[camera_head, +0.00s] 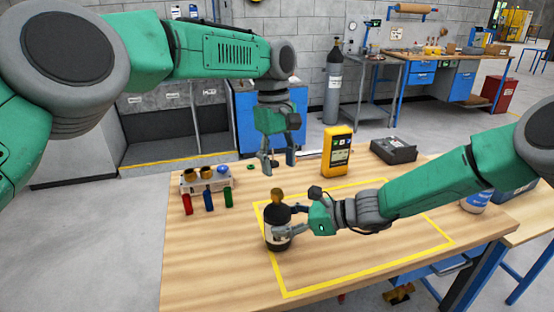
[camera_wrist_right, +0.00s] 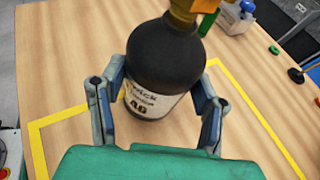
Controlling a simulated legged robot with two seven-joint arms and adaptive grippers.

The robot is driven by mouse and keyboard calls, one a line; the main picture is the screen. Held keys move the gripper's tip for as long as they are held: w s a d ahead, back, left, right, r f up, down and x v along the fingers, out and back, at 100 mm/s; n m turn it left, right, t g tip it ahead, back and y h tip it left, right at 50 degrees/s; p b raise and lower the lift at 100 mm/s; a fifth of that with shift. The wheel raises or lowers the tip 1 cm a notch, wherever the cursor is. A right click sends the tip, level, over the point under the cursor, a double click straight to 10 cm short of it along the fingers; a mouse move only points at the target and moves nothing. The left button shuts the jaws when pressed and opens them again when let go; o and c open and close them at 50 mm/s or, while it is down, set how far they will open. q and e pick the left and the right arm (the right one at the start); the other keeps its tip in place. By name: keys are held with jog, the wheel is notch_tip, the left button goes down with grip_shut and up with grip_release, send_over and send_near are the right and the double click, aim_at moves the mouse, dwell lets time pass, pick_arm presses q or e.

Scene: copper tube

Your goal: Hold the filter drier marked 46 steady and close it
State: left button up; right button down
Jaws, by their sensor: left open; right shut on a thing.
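The filter drier (camera_head: 279,222) is a dark bottle with a white label and a brass piece (camera_head: 277,194) on top. It stands upright on the table, at the left end of a yellow outline. In the right wrist view the drier (camera_wrist_right: 165,55) shows the number 46 on its label. My right gripper (camera_head: 289,232) is shut on its body from the right side; in the wrist view the fingers (camera_wrist_right: 158,105) lie on both sides of it. My left gripper (camera_head: 277,163) is open and empty, pointing down above the table behind the drier.
Red (camera_head: 187,204), blue (camera_head: 209,201) and green (camera_head: 228,197) small items are in front. A yellow meter (camera_head: 337,150) and black case (camera_head: 393,150) stand behind. The outlined area's middle is clear.

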aim_at(273, 190)
pick_arm(q)
jog(key=n, duration=0.1)
jog(key=a+n, duration=0.1)
jog(key=n, duration=0.2)
jog(key=shift+a+r, duration=0.15)
jog(key=shift+a, duration=0.15)
jog(key=n, duration=0.7)
jog(key=shift+s+r+n+t+y, duration=0.1)
jog(key=shift+r+n+t+y, duration=0.05)
jog(key=shift+n+t+y, duration=0.2)
jog(key=shift+d+n, duration=0.55)
jog(key=shift+n, duration=0.4)
notch_tip(273, 190, down, 7)
jog(key=shift+s+a+r, duration=0.1)
jog(key=shift+a+f, duration=0.3)
jog(key=shift+f, duration=0.25)
jog(key=shift+a, duration=0.25)
